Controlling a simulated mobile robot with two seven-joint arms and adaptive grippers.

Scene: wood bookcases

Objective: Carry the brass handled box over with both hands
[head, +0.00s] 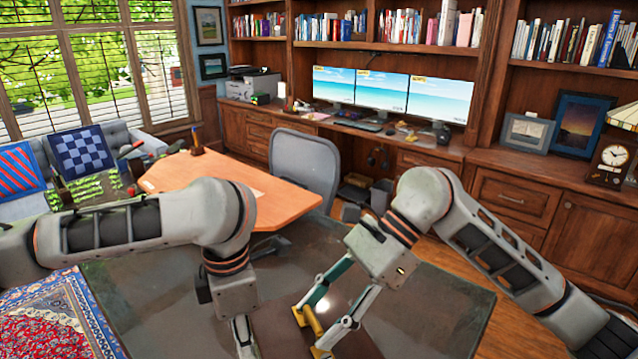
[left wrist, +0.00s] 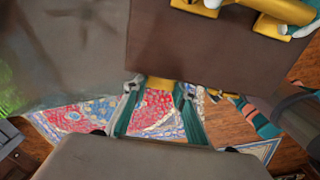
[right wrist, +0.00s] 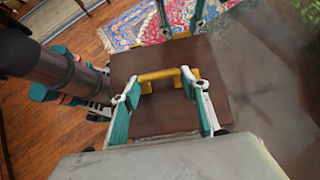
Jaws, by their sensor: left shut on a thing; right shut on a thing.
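The dark brown box (head: 282,330) is at the bottom of the head view, between my two grippers and partly cut off. It also shows in the left wrist view (left wrist: 200,48) and the right wrist view (right wrist: 150,112). My right gripper (head: 322,322) is shut on one brass handle (head: 313,322), which shows between its fingers in the right wrist view (right wrist: 165,76). My left gripper (left wrist: 158,100) is shut on the opposite handle (left wrist: 160,84), mostly hidden by the box edge. The frames do not show clearly whether the box touches the table.
The dark-topped table (head: 430,310) spreads below my arms, bare on the right. A patterned rug (head: 50,320) lies on the floor at left. Behind are an orange desk top (head: 230,180), a grey chair (head: 305,165) and wooden bookcases with monitors (head: 385,92).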

